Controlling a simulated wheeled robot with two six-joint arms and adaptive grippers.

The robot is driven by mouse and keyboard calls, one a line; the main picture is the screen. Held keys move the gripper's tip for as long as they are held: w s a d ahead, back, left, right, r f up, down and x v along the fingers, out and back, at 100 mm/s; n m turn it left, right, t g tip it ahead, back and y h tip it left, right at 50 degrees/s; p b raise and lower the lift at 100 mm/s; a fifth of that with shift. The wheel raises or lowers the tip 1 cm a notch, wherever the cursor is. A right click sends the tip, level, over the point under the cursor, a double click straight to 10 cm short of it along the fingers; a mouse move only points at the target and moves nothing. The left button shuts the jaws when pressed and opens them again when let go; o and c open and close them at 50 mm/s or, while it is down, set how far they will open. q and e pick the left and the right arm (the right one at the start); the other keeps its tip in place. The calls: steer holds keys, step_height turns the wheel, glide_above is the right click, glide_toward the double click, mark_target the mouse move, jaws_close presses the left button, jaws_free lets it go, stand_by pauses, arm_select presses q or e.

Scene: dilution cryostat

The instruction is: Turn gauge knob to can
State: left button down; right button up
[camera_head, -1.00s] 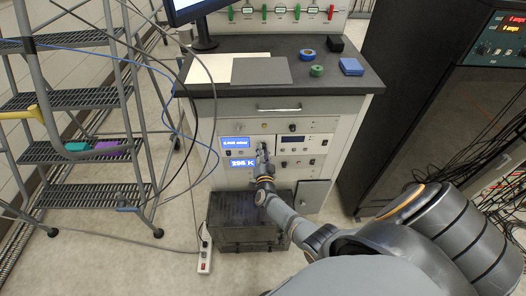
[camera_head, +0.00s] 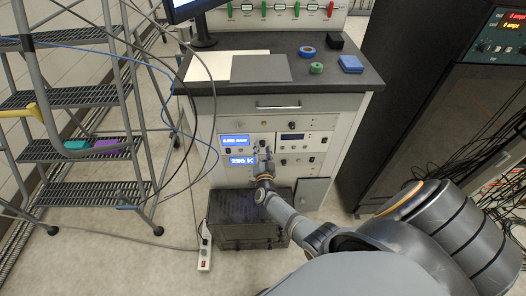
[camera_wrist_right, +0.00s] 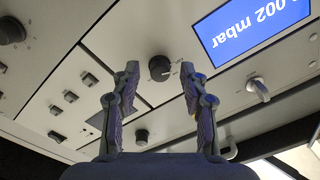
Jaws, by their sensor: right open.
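The gauge knob (camera_wrist_right: 160,68) is a small round black knob with a pale pointer mark on the panel. In the right wrist view it sits between and beyond the fingertips of my right gripper (camera_wrist_right: 160,80), beside a blue screen (camera_wrist_right: 250,28) reading "002 mbar" upside down. The gripper is open, with a gap between the fingers and the knob. My left gripper is out of view.
A "295 K" display (camera_head: 241,161) is below the pressure display. Another black knob (camera_wrist_right: 142,136) and a toggle switch (camera_wrist_right: 258,88) are nearby on the panel. A dark box (camera_head: 240,222) stands on the floor below. A step ladder (camera_head: 85,150) is left, a dark rack (camera_head: 430,100) right.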

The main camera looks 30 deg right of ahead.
steer(key=v, duration=1.1)
steer(key=shift+s+a, duration=0.15)
steer(key=shift+s, duration=0.25)
steer(key=s+a+f+n+g+y, duration=0.35)
steer(key=s+f+n, duration=0.2)
steer(key=f, duration=0.55)
steer(key=s+a+f+n+g+y, duration=0.2)
steer(key=s+f+n+y, duration=0.3)
steer(key=f, duration=0.6)
steer(key=s+d+f+n+g, duration=0.1)
steer(key=s+f+g, duration=0.2)
steer(key=s, duration=0.6)
steer(key=s+d+f+n+g, duration=0.1)
steer(key=s+f+g, duration=0.2)
steer(key=s, duration=0.7)
steer(key=s+d+f+n+g, duration=0.1)
steer(key=s+f+g, duration=0.2)
steer(key=s+f, duration=0.3)
steer(key=s, duration=0.3)
steer(key=shift+s+f, duration=0.25)
